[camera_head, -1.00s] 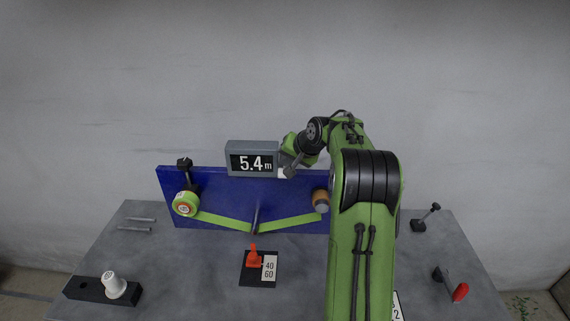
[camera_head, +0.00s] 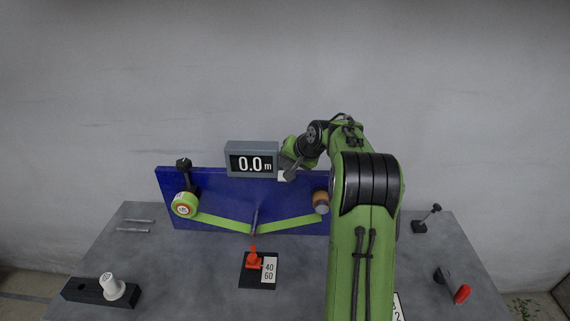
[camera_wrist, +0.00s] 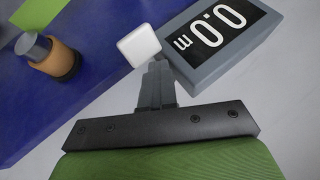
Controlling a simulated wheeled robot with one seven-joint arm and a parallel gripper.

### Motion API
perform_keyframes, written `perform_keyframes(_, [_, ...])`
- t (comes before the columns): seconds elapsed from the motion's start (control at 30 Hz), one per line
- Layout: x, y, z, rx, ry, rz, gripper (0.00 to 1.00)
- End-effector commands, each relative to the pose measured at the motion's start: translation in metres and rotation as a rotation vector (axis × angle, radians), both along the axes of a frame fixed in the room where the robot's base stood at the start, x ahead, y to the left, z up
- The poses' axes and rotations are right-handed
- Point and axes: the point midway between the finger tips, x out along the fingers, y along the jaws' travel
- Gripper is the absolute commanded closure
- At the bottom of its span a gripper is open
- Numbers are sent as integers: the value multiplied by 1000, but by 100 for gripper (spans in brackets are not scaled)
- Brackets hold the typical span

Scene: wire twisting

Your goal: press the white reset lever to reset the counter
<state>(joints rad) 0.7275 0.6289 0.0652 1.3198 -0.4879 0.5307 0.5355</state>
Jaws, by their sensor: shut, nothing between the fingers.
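The grey counter box (camera_head: 252,145) stands on the top edge of the blue panel, and its display reads 0.0 m. It also shows in the wrist view (camera_wrist: 230,40). The white reset lever (camera_wrist: 139,45) is a rounded white block beside the counter's side. In the head view a small part of the lever (camera_head: 283,176) shows beside the counter. My gripper (camera_wrist: 158,66) is shut and empty, with its fingertips right at the lever's lower edge, seemingly touching it. In the head view my gripper (camera_head: 290,172) is at the counter's right side.
The blue panel (camera_head: 225,188) carries a green tape roll (camera_head: 185,204), a green strip and a brown roller (camera_head: 320,201). An orange part on a black base (camera_head: 254,260), a white spool (camera_head: 112,286) and a red-handled tool (camera_head: 462,294) are on the grey table (camera_head: 190,280).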

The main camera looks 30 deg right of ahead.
Motion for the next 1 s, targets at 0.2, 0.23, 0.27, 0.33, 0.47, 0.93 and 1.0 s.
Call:
perform_keyframes(0.2, [-1, 2, 5, 7, 11, 5, 100])
perform_keyframes(0.23, [-1, 2, 7, 7, 11, 5, 100])
perform_keyframes(0.27, [-1, 2, 9, 7, 10, 5, 100])
perform_keyframes(0.33, [-1, 2, 14, 7, 10, 5, 100])
perform_keyframes(0.47, [-1, 2, 23, 6, 10, 4, 100])
perform_keyframes(0.93, [0, 1, 37, 3, 5, 3, 100])
perform_keyframes(1.0, [0, 1, 37, 2, 4, 2, 100])
